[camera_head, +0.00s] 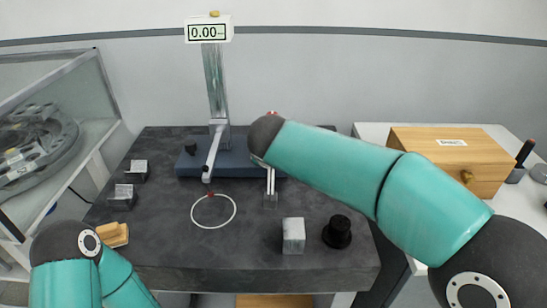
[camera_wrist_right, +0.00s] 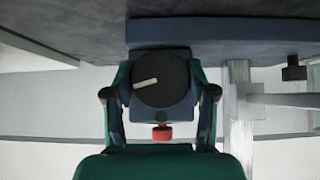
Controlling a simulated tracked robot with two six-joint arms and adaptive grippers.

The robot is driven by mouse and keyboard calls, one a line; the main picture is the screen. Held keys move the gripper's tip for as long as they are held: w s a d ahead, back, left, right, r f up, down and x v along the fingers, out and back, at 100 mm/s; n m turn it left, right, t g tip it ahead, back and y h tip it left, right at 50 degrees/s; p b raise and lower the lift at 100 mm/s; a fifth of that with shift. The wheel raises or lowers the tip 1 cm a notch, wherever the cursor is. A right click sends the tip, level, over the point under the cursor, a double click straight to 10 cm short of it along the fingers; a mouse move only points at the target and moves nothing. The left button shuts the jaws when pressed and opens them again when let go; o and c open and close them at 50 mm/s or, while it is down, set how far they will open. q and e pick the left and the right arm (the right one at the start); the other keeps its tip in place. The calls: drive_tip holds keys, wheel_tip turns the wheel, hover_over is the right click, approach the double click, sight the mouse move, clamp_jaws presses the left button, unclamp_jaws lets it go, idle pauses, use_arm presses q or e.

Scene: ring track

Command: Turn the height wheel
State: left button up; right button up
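The height gauge stands on a dark plate, with a metal column (camera_head: 214,85), a blue base (camera_head: 190,163) and a display (camera_head: 208,30) reading 0.00. Its pale measuring arm (camera_head: 212,155) points forward. In the right wrist view, the dark round wheel (camera_wrist_right: 162,80) has a white mark pointing left and slightly down. My right gripper (camera_wrist_right: 160,72) has one finger on each side of this wheel; contact is unclear. In the head view my right arm hides the wheel and this gripper.
A dark plate (camera_head: 180,250) carries a white ring (camera_head: 213,226), metal blocks (camera_head: 293,236) and a black knobbed piece (camera_head: 337,232). A wooden box (camera_head: 440,150) stands on the right table. A glass-fronted cabinet (camera_head: 45,130) is at left. A red knob (camera_wrist_right: 162,132) lies near the wheel.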

drive_tip(key=c, duration=0.6)
drive_tip(key=shift+o, duration=0.2)
drive_tip(key=shift+a, duration=0.1)
drive_tip(key=shift+n+h+b, duration=0.3)
drive_tip(key=shift+n+h, duration=0.3)
drive_tip(key=shift+h, duration=0.5)
drive_tip(key=shift+a+n+h, duration=0.1)
drive_tip(key=shift+n+h, duration=0.8)
drive_tip(key=shift+h, duration=0.6)
drive_tip(key=shift+t, duration=0.3)
drive_tip(key=o, duration=1.2)
drive_tip(key=shift+c, duration=0.2)
